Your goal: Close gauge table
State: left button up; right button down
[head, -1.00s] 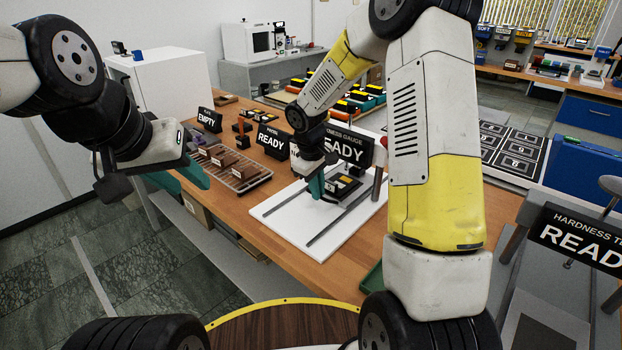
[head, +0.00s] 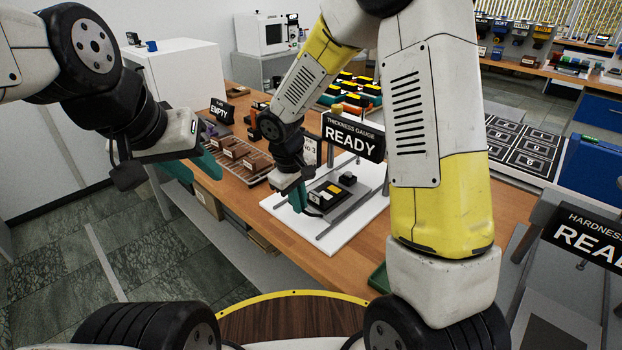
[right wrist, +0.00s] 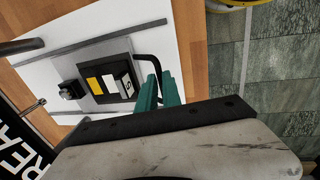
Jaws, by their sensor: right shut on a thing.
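The thickness gauge has a white base (head: 345,240) with two grey rails. A grey sliding table (head: 327,208) lies between the rails, carrying a dark block with a yellow patch and a white label; it also shows in the right wrist view (right wrist: 88,72). A black bar handle (right wrist: 154,64) sticks out from the table's edge. My right gripper (head: 302,205) is shut on this handle; its teal fingers show in the right wrist view (right wrist: 158,88). My left gripper (head: 190,170) is open and empty, left of the sample rack.
A sign reading THICKNESS GAUGE READY (head: 352,138) stands behind the gauge. A rack (head: 237,172) of brown samples lies left of it. An EMPTY sign (head: 221,111) stands behind the rack. A hardness tester sign (head: 580,235) is at the right.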

jog(key=shift+s+a, duration=2.05)
jog(key=shift+a, duration=0.3)
jog(key=c, duration=1.5)
grip_release()
jog(key=shift+s+a, duration=0.1)
jog(key=shift+r, duration=0.6)
jog(key=r, duration=0.4)
jog(key=s+a+r, duration=0.1)
jog(key=r, duration=0.1)
jog(key=shift+r, duration=0.3)
jog(key=shift+w+d, duration=0.1)
